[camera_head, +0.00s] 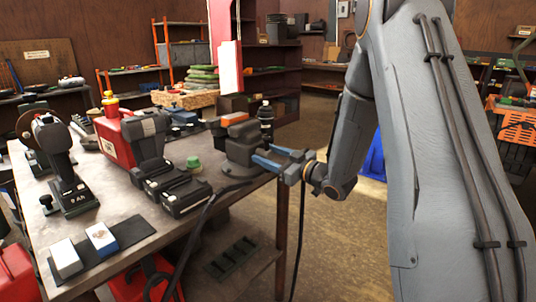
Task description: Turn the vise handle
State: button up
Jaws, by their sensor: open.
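A dark grey vise (242,142) is at the right corner of the workbench (122,233). My gripper (266,155) comes in from the right, level with the vise and close against its right side. Its blue fingers point left towards the vise and are apart, so it is open. The vise handle cannot be told apart from the fingers and the dark vise body. I cannot tell whether the fingers touch it or stand around it.
Black battery chargers (178,190), a green-capped jar (194,164) and a black bottle (266,118) stand near the vise. A drill-like tool (60,165) and a red box (112,137) are further left. A black cable (205,217) hangs over the front edge.

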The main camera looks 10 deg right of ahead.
jog(key=shift+w, duration=0.1)
jog(key=c, duration=1.1)
jog(key=shift+o, duration=0.2)
jog(key=shift+m+p, duration=0.45)
jog(key=shift+m, duration=0.45)
jog(key=o, duration=1.1)
jog(key=shift+c, duration=0.2)
jog(key=b+v, duration=0.1)
jog(key=v, duration=0.6)
jog(key=shift+s+d, duration=0.2)
jog(key=shift+s, duration=0.15)
